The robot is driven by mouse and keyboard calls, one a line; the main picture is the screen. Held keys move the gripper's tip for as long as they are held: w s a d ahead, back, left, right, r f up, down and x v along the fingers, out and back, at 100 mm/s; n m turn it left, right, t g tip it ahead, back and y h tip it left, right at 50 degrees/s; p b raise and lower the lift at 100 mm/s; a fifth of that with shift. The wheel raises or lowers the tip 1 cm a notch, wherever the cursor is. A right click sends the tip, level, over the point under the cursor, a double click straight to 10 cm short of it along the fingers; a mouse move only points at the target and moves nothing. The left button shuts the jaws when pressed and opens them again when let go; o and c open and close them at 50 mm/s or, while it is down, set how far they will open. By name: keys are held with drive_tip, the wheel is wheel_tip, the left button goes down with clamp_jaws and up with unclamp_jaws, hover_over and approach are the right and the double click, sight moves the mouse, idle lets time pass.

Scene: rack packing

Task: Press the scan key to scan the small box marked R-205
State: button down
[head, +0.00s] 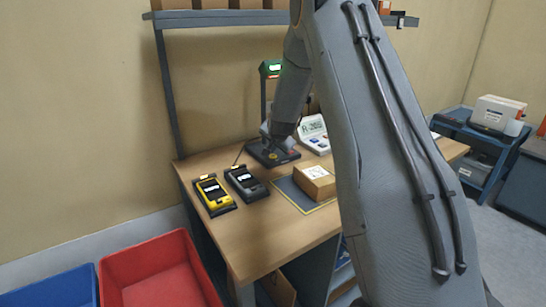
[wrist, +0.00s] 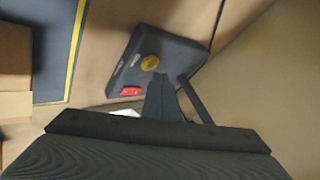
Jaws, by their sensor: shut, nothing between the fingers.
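A small cardboard box (head: 315,181) with a white label sits on the dark yellow-edged mat (head: 288,190); its marking is too small to read. A dark key pad (head: 262,157) stands behind it on the table. In the wrist view the pad (wrist: 178,48) carries a round yellow key (wrist: 150,62) and a red key (wrist: 131,91). My gripper (head: 272,142) is shut and empty, its tips over the pad. In the wrist view my gripper (wrist: 159,78) has its tips right beside the yellow key. I cannot tell whether they touch it.
A scanner head (head: 271,69) with a green light stands on a post behind the pad. A white display (head: 313,133) shows a code starting with R. Yellow (head: 214,196) and black (head: 245,183) handheld devices lie at left. A red bin (head: 160,270) is below.

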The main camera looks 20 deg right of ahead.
sight(273, 157)
drive_tip(key=shift+r+p, duration=2.35)
drive_tip(key=shift+r, duration=0.2)
drive_tip(key=shift+f, duration=0.1)
